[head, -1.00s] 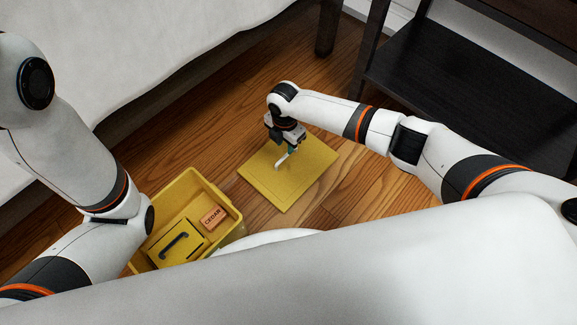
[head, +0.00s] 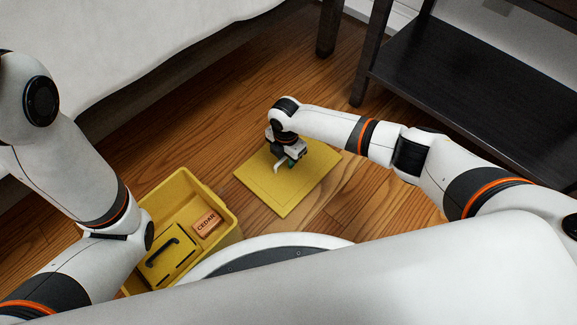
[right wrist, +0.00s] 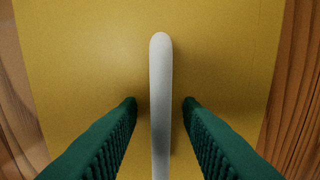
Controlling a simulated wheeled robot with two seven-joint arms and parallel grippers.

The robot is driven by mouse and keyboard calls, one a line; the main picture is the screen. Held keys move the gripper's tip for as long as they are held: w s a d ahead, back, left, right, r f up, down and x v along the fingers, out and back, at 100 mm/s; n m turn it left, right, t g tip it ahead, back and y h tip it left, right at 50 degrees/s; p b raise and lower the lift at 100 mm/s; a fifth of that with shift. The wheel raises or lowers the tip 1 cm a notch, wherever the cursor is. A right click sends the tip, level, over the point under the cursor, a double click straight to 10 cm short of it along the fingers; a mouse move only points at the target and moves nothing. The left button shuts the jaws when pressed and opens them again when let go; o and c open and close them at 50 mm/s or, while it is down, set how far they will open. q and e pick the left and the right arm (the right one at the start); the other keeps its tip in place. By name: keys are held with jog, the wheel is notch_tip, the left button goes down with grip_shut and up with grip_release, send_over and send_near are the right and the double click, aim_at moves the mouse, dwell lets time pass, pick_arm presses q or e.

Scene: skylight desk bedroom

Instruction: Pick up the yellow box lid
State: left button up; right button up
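The yellow box lid (head: 285,190) lies flat on the wooden floor, to the right of the yellow box (head: 187,180). It also fills most of the right wrist view (right wrist: 80,60). A pale handle (right wrist: 161,90) stands up along its middle. My right gripper (right wrist: 161,102) is open, with its green fingers on either side of the handle and a gap on both sides. In the head view my right gripper (head: 287,165) is over the lid's middle.
The open yellow box holds a cedar block (head: 207,222) and a yellow piece with a black handle (head: 163,252). A bed (head: 130,50) stands at the upper left and a dark shelf unit (head: 470,90) at the upper right. Bare floor surrounds the lid.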

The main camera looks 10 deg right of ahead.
grip_shut()
jog(key=shift+r, duration=0.15)
